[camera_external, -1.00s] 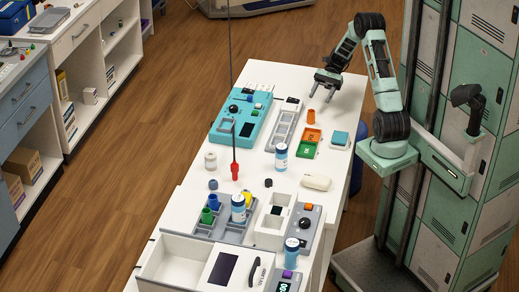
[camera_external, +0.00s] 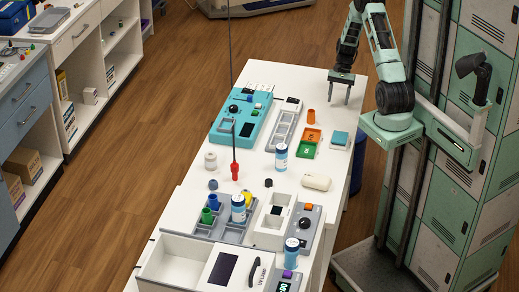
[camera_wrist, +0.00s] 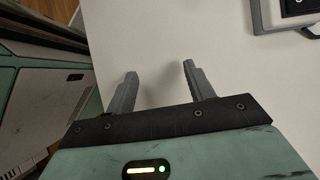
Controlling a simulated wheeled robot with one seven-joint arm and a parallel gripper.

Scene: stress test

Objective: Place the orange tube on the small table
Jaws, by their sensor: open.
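The orange tube (camera_external: 311,116) is a small upright cylinder. It stands on the long white table (camera_external: 283,73), behind the orange tray, in the external view. My gripper (camera_external: 339,98) is right of and slightly behind the tube, over the table's far right part. Its fingers point down, apart and empty. In the wrist view my gripper (camera_wrist: 160,70) shows two grey fingers spread over bare white surface (camera_wrist: 175,25). The tube does not show in the wrist view. I cannot make out a separate small table.
An orange tray (camera_external: 312,134), a green tray (camera_external: 306,150) and a teal block (camera_external: 340,139) lie in front of my gripper. A teal case (camera_external: 224,131) is to the left. A white-and-blue bottle (camera_external: 281,160) stands nearer. Green lockers (camera_external: 442,215) are at the right.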

